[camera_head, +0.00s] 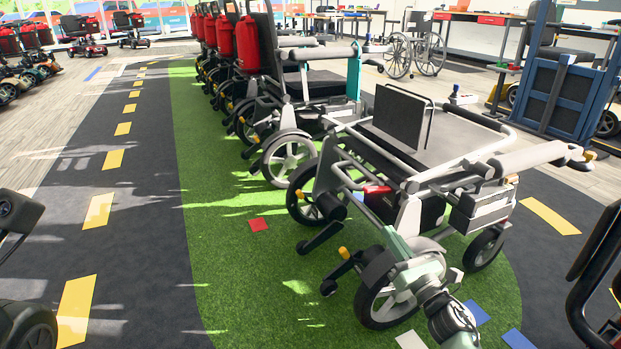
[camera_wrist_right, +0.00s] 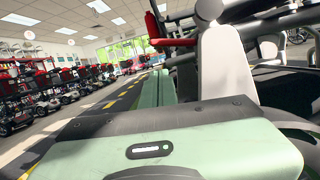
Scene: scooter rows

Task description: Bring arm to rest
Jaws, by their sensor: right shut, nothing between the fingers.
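My right arm (camera_head: 449,318) comes in from the bottom of the head view, right of centre. Its mint-green right gripper (camera_head: 392,240) is shut and empty. It is at the side of the nearest grey folding wheelchair (camera_head: 425,140), in front of its frame and near wheel. Whether it touches the frame I cannot tell. In the right wrist view the green fingers (camera_wrist_right: 158,88) lie together, beside the light grey part of the chair (camera_wrist_right: 222,75). My left gripper is not in view.
A row of wheelchairs with red bags (camera_head: 247,42) runs back along the green strip (camera_head: 230,270). A dark lane (camera_head: 140,230) with yellow dashes is open on the left. A blue frame (camera_head: 565,95) stands at the right. Dark scooter parts show at both lower edges.

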